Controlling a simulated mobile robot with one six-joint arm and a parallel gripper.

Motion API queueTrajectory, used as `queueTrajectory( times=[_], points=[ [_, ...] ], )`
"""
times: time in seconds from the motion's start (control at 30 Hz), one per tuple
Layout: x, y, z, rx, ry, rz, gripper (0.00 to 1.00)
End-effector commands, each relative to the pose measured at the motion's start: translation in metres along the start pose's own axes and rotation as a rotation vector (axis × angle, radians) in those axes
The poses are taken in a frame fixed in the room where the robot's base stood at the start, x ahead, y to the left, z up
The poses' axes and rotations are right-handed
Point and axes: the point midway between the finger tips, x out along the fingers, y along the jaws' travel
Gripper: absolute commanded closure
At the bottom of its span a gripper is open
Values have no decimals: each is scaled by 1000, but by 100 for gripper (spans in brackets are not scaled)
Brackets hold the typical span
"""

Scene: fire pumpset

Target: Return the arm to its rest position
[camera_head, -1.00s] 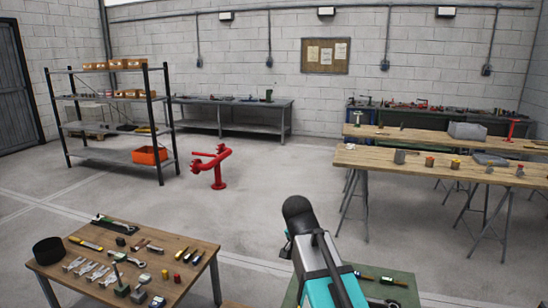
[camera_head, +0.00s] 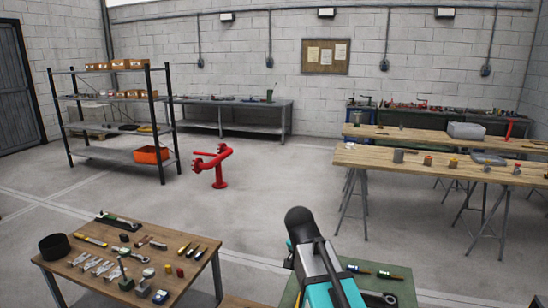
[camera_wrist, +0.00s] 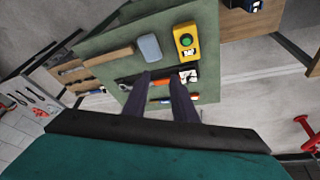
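My arm (camera_head: 322,265), teal and black, rises at the bottom centre of the head view. My gripper itself is hidden there. In the wrist view my gripper (camera_wrist: 161,77) shows as two dark fingers standing apart, with nothing visibly held between them. Beyond the fingertips is a green-topped table (camera_wrist: 118,52). On it lie a yellow device with a green button (camera_wrist: 186,42), a grey rounded block (camera_wrist: 150,47) and dark tools with orange parts. Whether the fingertips are near these tools is hard to tell.
A wooden table with several tools (camera_head: 130,235) stands at front left. A red hydrant pipe (camera_head: 217,168) stands on open floor. A metal shelf (camera_head: 120,155) stands at the left, and wooden trestle tables (camera_head: 440,165) at the right. The middle floor is clear.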

Motion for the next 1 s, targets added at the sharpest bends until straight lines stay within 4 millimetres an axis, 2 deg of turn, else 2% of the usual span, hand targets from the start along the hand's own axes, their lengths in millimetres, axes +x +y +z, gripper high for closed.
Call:
queueTrajectory(
  times=[0.17, 0.37, 0.6, 1.0],
  points=[
    [26, 5, 12, -44, -29, 17, 75],
    [70, 16, 33, -121, -79, 42, 75],
    [125, 33, 65, -224, -152, 68, 75],
    [208, 72, 125, -383, -282, 92, 75]
  ],
)
